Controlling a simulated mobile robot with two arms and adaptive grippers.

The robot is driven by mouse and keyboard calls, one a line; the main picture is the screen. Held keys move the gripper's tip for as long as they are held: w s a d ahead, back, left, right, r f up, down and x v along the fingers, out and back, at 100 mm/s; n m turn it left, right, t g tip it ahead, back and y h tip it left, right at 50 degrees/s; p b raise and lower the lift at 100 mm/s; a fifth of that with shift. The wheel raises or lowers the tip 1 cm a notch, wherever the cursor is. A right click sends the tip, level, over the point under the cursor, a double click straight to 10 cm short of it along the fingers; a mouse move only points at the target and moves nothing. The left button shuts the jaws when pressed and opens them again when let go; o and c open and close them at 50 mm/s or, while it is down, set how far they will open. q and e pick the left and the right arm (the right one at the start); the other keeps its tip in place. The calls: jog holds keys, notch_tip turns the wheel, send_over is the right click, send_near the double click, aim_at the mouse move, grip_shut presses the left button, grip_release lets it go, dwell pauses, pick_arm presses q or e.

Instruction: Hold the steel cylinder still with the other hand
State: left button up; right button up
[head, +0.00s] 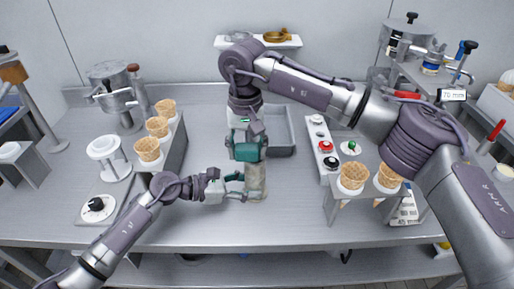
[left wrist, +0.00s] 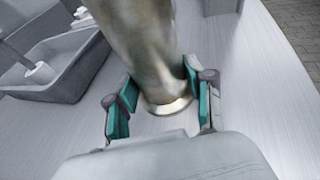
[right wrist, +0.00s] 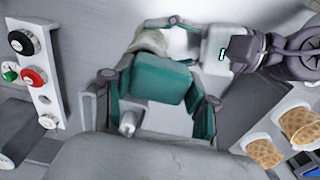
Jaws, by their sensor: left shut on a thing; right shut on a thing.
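The steel cylinder (head: 256,182) stands upright on the metal table in the head view. My left gripper (head: 236,186) reaches it from the left, low down. In the left wrist view the cylinder (left wrist: 148,50) lies between the teal finger pads of my left gripper (left wrist: 160,98), its flared end rim showing. My right gripper (head: 247,138) comes down from above, shut on a teal block (head: 247,152) at the cylinder's top. In the right wrist view the teal block (right wrist: 158,78) sits between the fingers, with a small metal stub (right wrist: 128,122) beside it. Whether block and cylinder are joined is hidden.
A grey tray (head: 281,150) stands close behind the cylinder. A button panel (head: 323,146) and a rack with waffle cones (head: 353,177) are to the right. Another cone rack (head: 173,150) stands left. The table front is clear.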

jog(key=d+r, duration=0.4)
jog(key=r, duration=0.4)
dwell(0.8)
jog(key=shift+r, duration=0.1)
dwell(0.4)
jog(key=shift+f, duration=0.2)
jog(key=shift+f, duration=3.4)
jog(key=shift+a+f, duration=0.25)
jog(key=shift+a, duration=0.95)
jog(key=shift+a+f, duration=0.25)
jog(key=shift+a, duration=0.9)
jog(key=shift+d, duration=2.5)
notch_tip(320, 180, up, 8)
